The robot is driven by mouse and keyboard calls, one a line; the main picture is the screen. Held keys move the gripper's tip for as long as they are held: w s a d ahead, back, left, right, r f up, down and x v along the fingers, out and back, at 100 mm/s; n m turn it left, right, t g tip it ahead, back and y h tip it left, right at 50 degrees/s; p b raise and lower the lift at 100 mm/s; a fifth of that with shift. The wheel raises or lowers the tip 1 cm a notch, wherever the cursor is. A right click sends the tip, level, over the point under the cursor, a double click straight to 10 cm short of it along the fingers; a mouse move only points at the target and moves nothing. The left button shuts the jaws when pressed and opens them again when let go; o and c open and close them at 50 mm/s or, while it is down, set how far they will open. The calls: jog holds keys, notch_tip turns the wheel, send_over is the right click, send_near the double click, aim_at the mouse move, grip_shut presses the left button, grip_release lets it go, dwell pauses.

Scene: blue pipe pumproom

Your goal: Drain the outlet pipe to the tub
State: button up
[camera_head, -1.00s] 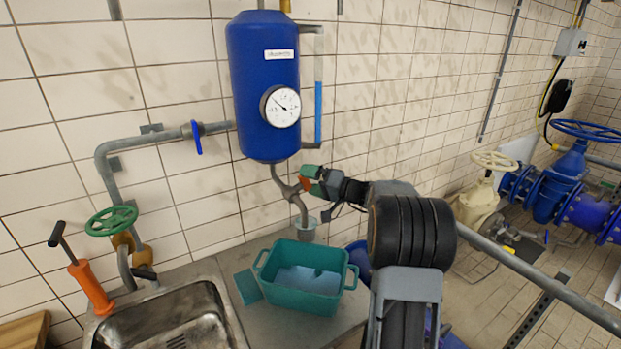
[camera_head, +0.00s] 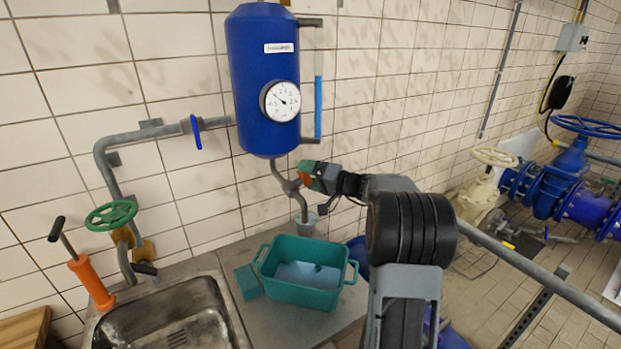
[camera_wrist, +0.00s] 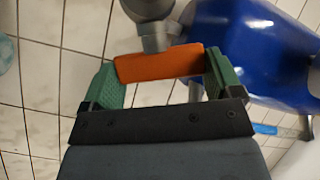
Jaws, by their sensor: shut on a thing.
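A blue tank (camera_head: 258,95) with a round gauge hangs on the wall. Its grey outlet pipe (camera_head: 278,172) bends down from the tank's bottom, with an orange lever (camera_wrist: 160,65) on it. My gripper (camera_head: 304,175) is at this pipe. In the wrist view its two green fingers (camera_wrist: 160,63) sit at opposite ends of the lever, shut on it. The teal tub (camera_head: 300,297) stands on the counter below, pale blue inside; I cannot tell if that is liquid. No flow is visible.
A steel sink (camera_head: 170,318) is at the left, with an orange-handled tool (camera_head: 92,285) and a green handwheel (camera_head: 111,215) beside it. A side pipe with a blue lever (camera_head: 196,132) joins the tank. Large blue valves stand at the far right.

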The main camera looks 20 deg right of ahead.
jog(key=m+g+h+b, duration=0.1)
jog(key=m+h, duration=0.1)
jog(key=shift+r+m+h, duration=0.1)
jog(key=shift+m+h, duration=0.2)
jog(key=shift+h, duration=0.1)
jog(key=o, duration=0.7)
jog(key=shift+o, duration=0.2)
jog(key=shift+s, duration=0.1)
jog(key=b+v, duration=0.3)
jog(key=v, duration=1)
jog(key=shift+s+d, duration=0.2)
jog(key=shift+s, duration=0.05)
